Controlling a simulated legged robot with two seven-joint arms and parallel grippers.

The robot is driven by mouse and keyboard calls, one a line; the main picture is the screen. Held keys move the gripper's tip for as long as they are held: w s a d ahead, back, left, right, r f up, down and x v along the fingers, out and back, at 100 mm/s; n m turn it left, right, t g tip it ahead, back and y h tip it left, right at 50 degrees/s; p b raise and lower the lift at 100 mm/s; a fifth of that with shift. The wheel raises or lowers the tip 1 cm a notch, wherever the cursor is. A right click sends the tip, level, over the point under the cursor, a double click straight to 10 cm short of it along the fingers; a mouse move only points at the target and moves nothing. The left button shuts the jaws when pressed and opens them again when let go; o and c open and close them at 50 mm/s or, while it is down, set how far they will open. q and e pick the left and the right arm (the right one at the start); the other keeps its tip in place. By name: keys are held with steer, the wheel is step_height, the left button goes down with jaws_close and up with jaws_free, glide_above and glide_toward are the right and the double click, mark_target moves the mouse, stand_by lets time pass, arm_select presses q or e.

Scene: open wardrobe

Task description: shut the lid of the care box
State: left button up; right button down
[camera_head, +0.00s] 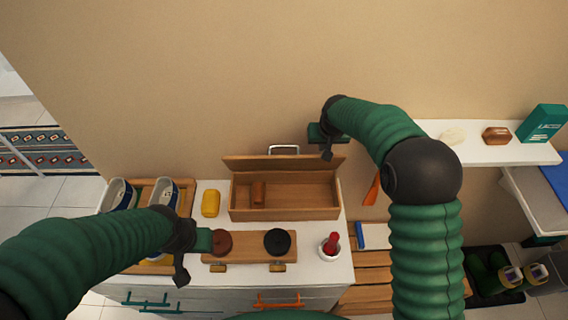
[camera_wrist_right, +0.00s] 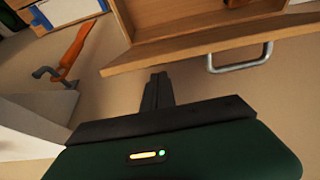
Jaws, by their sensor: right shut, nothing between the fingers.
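The care box (camera_head: 285,213) is a wooden box on the white cabinet top. Its lid (camera_head: 250,163) stands open, raised along the back, with a metal handle (camera_head: 284,148) on its edge. A small brown block (camera_head: 258,192) lies inside the box. My right gripper (camera_head: 327,153) is shut and empty near the lid's right end. In the right wrist view, its fingers (camera_wrist_right: 158,90) point at the lid's edge (camera_wrist_right: 200,45), and the handle (camera_wrist_right: 240,64) is to their right. Contact cannot be told. My left gripper (camera_head: 181,277) is low at the left; its fingers are unclear.
A wooden stand (camera_head: 250,250) with brown and black round tins is in front of the box. A yellow block (camera_head: 210,203) is left of it and a white pot (camera_head: 329,251) with a red item is at right. A shelf (camera_head: 500,153) is at far right.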

steer(key=shift+s+f+b, duration=0.1)
steer(key=shift+f+b, duration=0.35)
steer(key=shift+f, duration=0.3)
steer(key=shift+s+f+b, duration=0.3)
steer(key=shift+s+b, duration=0.15)
steer(key=shift+s, duration=0.5)
steer(key=shift+f, duration=0.1)
steer(key=shift+s+f+b, duration=0.25)
steer(key=shift+s+b, duration=0.2)
steer(key=shift+s, duration=0.5)
steer(key=shift+f, duration=0.1)
steer(key=shift+s+f+b, duration=0.5)
steer(key=shift+s+b, duration=0.15)
steer(key=shift+s, duration=0.2)
steer(key=shift+s+f, duration=0.1)
